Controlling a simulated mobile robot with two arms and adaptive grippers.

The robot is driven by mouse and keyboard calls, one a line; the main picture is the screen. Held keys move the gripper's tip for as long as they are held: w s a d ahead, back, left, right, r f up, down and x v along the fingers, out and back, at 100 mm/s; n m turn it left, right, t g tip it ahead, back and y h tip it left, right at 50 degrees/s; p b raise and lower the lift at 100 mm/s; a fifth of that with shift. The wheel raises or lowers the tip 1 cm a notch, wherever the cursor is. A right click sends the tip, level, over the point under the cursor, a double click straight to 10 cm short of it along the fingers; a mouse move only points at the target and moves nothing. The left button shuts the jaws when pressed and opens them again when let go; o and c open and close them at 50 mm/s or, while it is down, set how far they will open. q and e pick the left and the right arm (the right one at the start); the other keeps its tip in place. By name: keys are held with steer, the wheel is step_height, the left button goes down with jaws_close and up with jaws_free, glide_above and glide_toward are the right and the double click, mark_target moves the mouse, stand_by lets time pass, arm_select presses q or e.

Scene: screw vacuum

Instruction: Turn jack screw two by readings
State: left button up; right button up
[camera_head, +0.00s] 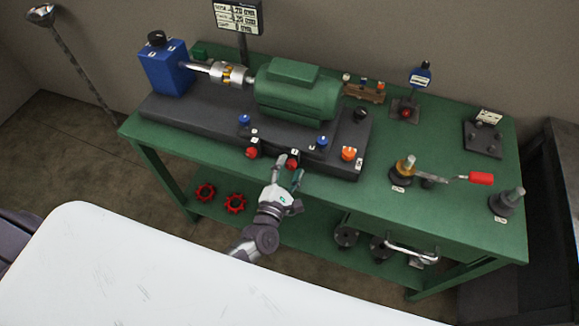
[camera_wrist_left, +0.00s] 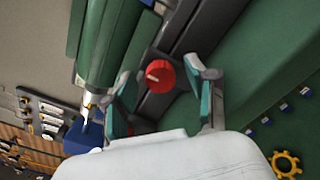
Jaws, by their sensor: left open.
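My left gripper (camera_head: 290,170) is at the front edge of the dark machine base (camera_head: 190,115), its fingers spread around a red jack screw knob (camera_head: 293,164) beside a small white label. In the left wrist view the red knob (camera_wrist_left: 160,74) with a pale pointer mark lies between the open fingertips (camera_wrist_left: 165,78); I see no contact. A second red knob (camera_head: 252,152) is to the left on the same edge. The readings sign (camera_head: 240,16) stands behind the green motor (camera_head: 297,90) with several lines of small figures, hard to read. My right gripper is not in view.
Blue knobs (camera_head: 322,142) and an orange knob (camera_head: 348,154) sit close by on the base. A red-handled tool (camera_head: 478,178) lies on the green bench (camera_head: 435,225) at right. Red handwheels (camera_head: 235,203) are on the lower shelf.

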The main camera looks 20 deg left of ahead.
arm_select(q)
jaws_close()
stand_by(0.3)
steer(key=shift+m, duration=0.4)
